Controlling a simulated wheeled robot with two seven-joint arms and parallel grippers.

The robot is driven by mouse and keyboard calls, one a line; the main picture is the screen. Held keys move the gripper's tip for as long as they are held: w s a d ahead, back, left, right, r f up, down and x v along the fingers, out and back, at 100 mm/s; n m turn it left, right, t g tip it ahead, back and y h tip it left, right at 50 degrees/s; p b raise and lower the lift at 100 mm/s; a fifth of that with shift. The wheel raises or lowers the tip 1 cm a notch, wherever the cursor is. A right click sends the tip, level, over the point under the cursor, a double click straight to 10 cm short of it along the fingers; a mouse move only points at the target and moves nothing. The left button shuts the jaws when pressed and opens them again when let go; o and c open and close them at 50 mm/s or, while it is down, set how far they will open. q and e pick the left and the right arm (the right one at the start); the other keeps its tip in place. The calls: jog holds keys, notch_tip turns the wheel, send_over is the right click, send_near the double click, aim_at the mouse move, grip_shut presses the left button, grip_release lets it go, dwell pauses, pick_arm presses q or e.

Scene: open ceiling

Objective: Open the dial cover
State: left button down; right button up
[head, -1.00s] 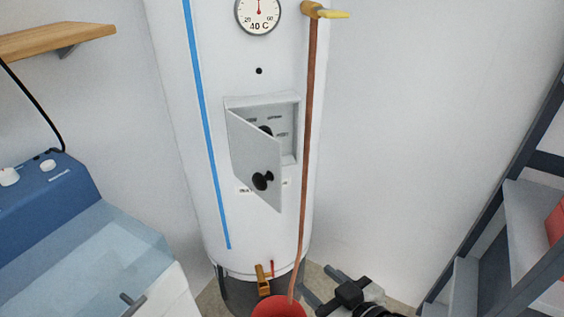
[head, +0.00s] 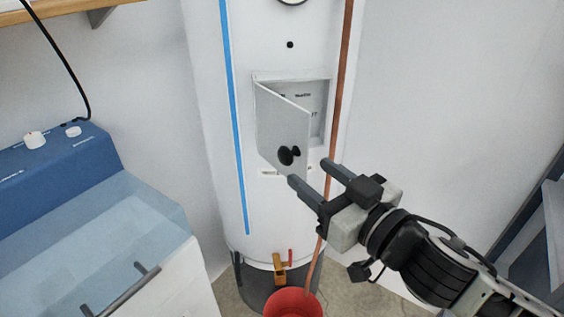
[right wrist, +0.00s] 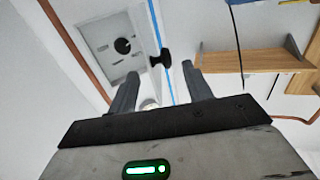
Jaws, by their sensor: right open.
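The dial cover (head: 279,127) is a pale hinged door on the white tank, swung partly open from its left edge, with a black knob (head: 289,155) on its face. Behind it the recessed dial box (head: 318,112) shows. The right wrist view shows the black dial (right wrist: 123,46) inside the box, and the knob (right wrist: 161,60) beyond my fingertips. My right gripper (head: 309,174) is open and empty, just below and right of the cover's lower free corner. Whether it touches the cover is unclear. My left gripper is out of view.
A copper pipe (head: 340,85) runs down the tank right of the box, close to my right fingers. A red bucket (head: 293,303) stands below. A blue-topped washer (head: 70,165) is at left, a shelf (head: 62,8) above it, grey steps (head: 540,225) at right.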

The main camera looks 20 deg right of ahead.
aim_at(281, 151)
jog(key=x, duration=0.8)
jog(key=shift+w+a+f, duration=0.1)
jog(key=shift+w+a, duration=0.2)
jog(key=shift+w, duration=0.25)
grip_shut()
